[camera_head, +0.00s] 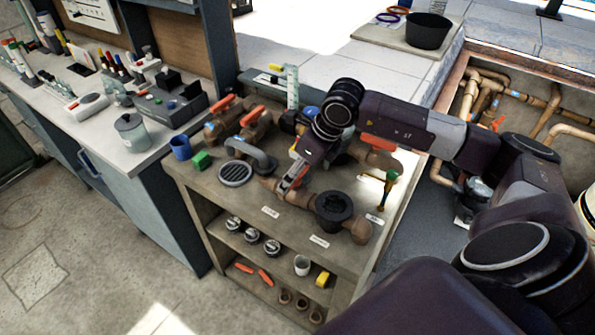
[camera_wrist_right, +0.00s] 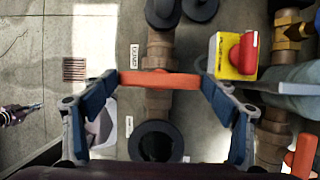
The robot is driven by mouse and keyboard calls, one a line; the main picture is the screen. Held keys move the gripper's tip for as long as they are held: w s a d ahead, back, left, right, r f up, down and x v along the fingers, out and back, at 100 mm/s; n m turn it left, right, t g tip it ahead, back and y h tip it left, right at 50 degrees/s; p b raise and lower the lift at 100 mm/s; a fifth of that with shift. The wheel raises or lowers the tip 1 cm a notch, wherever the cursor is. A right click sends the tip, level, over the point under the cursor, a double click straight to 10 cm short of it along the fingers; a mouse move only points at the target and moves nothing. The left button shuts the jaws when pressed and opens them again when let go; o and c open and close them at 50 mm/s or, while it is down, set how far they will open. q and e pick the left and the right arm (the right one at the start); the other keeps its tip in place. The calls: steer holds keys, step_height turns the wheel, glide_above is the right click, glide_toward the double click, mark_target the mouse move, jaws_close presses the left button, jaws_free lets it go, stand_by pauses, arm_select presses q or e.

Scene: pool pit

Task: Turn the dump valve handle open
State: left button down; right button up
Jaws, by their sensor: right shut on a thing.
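The valve handle is an orange bar (camera_wrist_right: 160,79) on a brown pipe (camera_wrist_right: 159,103). In the right wrist view it lies crosswise over the pipe. My right gripper (camera_wrist_right: 159,82) is shut on it, one finger at each end of the bar. In the head view my right gripper (camera_head: 288,187) reaches down to the pipe on the bench top, and the arm hides much of the handle. A small label (camera_wrist_right: 134,55) sits beside the pipe; I cannot read it surely. My left gripper is not in view.
A black round fitting (camera_head: 334,206) stands close to the handle. A yellow box with a red knob (camera_wrist_right: 235,55) is beside the right finger. A round grate (camera_head: 235,174) lies left.

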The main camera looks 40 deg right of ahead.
steer(key=shift+w+d+f+n+b, duration=0.1)
steer(key=shift+f+n+b, duration=0.1)
steer(key=shift+n+b, duration=0.65)
steer(key=shift+n+y+b, duration=0.4)
steer(key=shift+n+b, duration=0.15)
steer(key=shift+b, duration=0.45)
steer(key=shift+w+n+g+y+b, duration=0.1)
steer(key=shift+n+g+y+b, duration=0.25)
steer(key=shift+n+b, duration=0.45)
steer(key=n+g+b, duration=0.1)
steer(key=n, duration=0.1)
steer(key=shift+r+n+y, duration=0.15)
steer(key=shift+n+y, duration=0.2)
steer(key=shift+n, duration=0.05)
steer(key=n+g+b, duration=0.1)
steer(key=n, duration=0.1)
steer(key=n+g+b, duration=0.1)
steer(key=n, duration=0.2)
steer(key=shift+w+n+y, duration=0.15)
steer(key=shift+n+y, duration=0.15)
steer(key=shift+w+r+n+g+b, duration=0.1)
steer(key=shift+n+g+b, duration=0.75)
steer(key=shift+n, duration=1.65)
steer(key=o, duration=1.2)
steer(key=shift+c, duration=0.2)
